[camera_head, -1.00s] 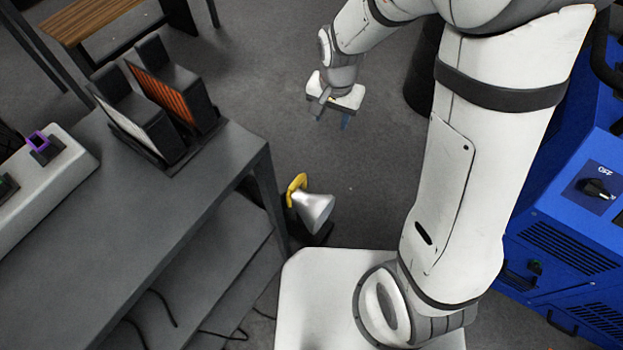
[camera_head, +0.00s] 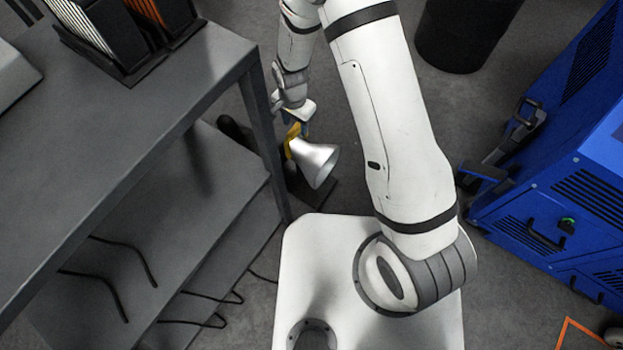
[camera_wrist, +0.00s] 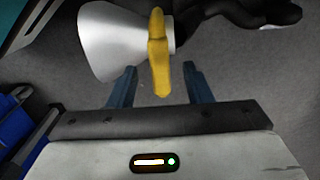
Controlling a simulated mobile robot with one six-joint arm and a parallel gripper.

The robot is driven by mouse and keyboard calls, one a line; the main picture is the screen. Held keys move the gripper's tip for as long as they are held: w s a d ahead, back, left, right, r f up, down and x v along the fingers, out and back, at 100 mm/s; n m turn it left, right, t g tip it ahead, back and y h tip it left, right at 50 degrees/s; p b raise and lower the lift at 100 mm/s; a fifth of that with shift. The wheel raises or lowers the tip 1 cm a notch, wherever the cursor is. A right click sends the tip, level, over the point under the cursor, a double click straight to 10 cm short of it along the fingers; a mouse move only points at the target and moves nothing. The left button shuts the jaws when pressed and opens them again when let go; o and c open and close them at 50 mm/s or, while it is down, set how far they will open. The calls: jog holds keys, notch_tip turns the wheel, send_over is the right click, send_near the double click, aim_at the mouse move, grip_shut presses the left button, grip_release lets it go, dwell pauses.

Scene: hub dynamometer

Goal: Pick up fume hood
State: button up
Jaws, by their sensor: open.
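The fume hood is a silver cone (camera_head: 315,162) with a yellow handle (camera_head: 291,138), low down beside the grey table's leg in the head view. In the wrist view the silver cone (camera_wrist: 112,42) lies at the upper left and its yellow handle (camera_wrist: 159,52) hangs upright near the middle. My gripper (camera_wrist: 158,85) is open, its two blue fingers on either side of the handle's lower end. Whether they touch it cannot be told. In the head view my gripper (camera_head: 297,122) is right at the handle and partly hides it.
A grey table (camera_head: 110,130) with a lower shelf stands at the left, its leg close to the hood. A blue machine (camera_head: 560,190) stands at the right. A dark bin (camera_head: 463,35) is at the top. Black cables hang below the table.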

aim_at(296, 128)
notch_tip(296, 128, down, 4)
jog(key=shift+r+b, duration=0.2)
jog(key=shift+b, duration=0.4)
jog(key=shift+s, duration=0.1)
grip_shut()
jog(key=shift+r, duration=0.1)
dwell(0.7)
